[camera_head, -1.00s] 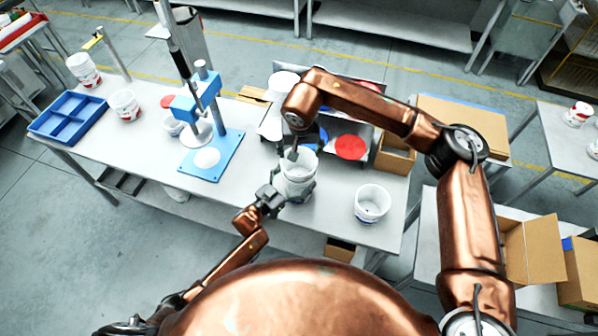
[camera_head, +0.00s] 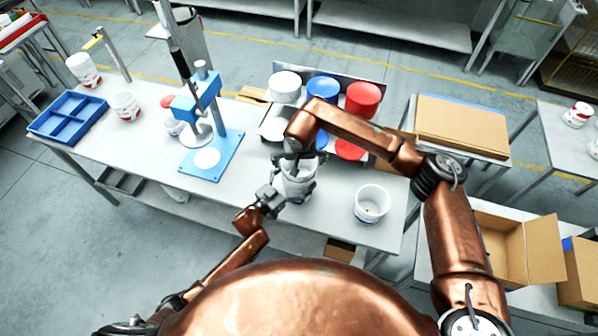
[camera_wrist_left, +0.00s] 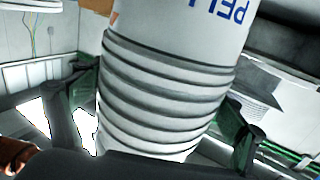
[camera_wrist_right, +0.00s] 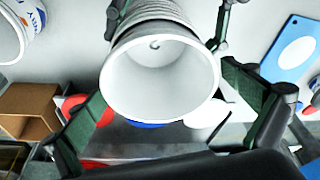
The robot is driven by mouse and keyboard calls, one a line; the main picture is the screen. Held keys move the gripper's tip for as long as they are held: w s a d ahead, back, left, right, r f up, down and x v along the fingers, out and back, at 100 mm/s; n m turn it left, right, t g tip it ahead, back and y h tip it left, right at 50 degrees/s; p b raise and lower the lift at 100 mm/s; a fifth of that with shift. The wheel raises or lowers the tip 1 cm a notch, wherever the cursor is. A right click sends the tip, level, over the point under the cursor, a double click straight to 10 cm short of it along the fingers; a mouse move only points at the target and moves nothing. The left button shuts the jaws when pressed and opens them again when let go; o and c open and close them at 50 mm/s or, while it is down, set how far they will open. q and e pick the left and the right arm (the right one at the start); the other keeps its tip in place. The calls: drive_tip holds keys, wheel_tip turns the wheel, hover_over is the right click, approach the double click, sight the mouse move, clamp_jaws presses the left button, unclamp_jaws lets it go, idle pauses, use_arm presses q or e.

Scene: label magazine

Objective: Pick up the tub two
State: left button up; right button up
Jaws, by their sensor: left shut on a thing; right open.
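A white tub (camera_head: 298,184) is held upright at the table's front middle. In the left wrist view its ribbed collar and blue lettering (camera_wrist_left: 232,12) show between the fingers. My left gripper (camera_head: 297,190) is shut on this tub from the front. My right gripper (camera_wrist_right: 168,112) is open above it, with its fingers on either side of the tub's open rim (camera_wrist_right: 160,112) and a clear gap on the right. The tub looks empty inside. A second open white tub (camera_head: 372,204) stands to the right on the table. Which one is tub two I cannot tell.
Stacks of white (camera_head: 284,84), blue (camera_head: 323,87) and red lids (camera_head: 363,98) stand behind my right arm. A blue press (camera_head: 210,160) stands to the left, with a blue divided tray (camera_head: 66,122) beyond it. A cardboard box (camera_head: 500,240) stands at the right.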

use_arm(q)
drive_tip(key=shift+f, duration=0.1)
use_arm(e)
drive_tip(key=shift+w+f, duration=0.15)
drive_tip(key=shift+f, duration=0.3)
drive_tip(key=c, duration=0.8)
drive_tip(key=shift+r, duration=0.15)
wheel_tip(320, 180, up, 10)
use_arm(q)
drive_tip(key=o, duration=1.1)
drive_tip(key=shift+o, duration=0.2)
